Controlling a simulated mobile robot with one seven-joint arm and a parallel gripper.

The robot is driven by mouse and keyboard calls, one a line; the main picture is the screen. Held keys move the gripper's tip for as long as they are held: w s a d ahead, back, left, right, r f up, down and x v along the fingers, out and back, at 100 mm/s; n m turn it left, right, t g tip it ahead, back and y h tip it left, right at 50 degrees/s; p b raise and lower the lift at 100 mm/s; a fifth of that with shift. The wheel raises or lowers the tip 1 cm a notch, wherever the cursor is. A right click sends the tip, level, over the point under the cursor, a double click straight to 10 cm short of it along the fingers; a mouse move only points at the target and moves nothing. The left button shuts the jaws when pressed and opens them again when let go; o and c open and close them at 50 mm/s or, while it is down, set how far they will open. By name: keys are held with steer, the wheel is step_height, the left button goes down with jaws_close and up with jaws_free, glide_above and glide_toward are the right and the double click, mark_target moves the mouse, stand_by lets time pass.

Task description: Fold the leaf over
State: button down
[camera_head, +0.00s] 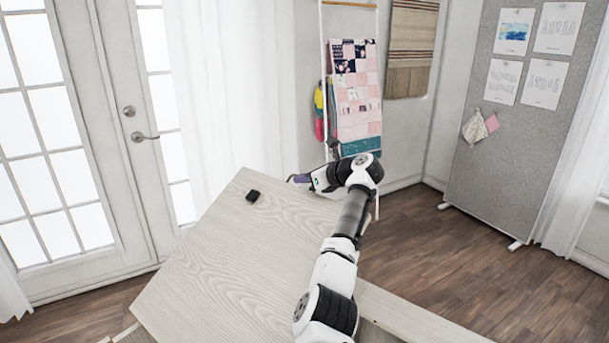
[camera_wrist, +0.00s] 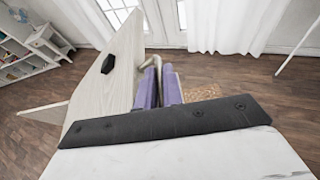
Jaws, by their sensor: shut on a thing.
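The leaf (camera_head: 225,250) is a pale wood-grain panel, sloping, with a small black block (camera_head: 253,196) on its face. In the wrist view the leaf (camera_wrist: 125,50) stands steeply on the left, with the black block (camera_wrist: 108,63) on it. My gripper (camera_head: 298,179) is at the leaf's far right edge in the head view. Its purple fingers (camera_wrist: 158,82) are close together in the wrist view, shut at the leaf's edge, beside a pale curved piece (camera_wrist: 153,60). The exact contact is partly hidden by the fingers.
Another pale wooden board (camera_head: 415,318) lies low at the front right, partly behind my arm. A ladder rack with a quilt (camera_head: 357,100) stands beyond my gripper. Glazed doors (camera_head: 50,130) are at the left. Wooden floor (camera_head: 470,235) is open at the right.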

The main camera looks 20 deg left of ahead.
steer(key=shift+s+a, duration=0.1)
steer(key=shift+a, duration=0.05)
steer(key=c, duration=1.5)
jaws_free()
steer(key=shift+r, duration=0.1)
steer(key=shift+c, duration=0.2)
steer(key=b+v, duration=0.3)
steer(key=v, duration=1.1)
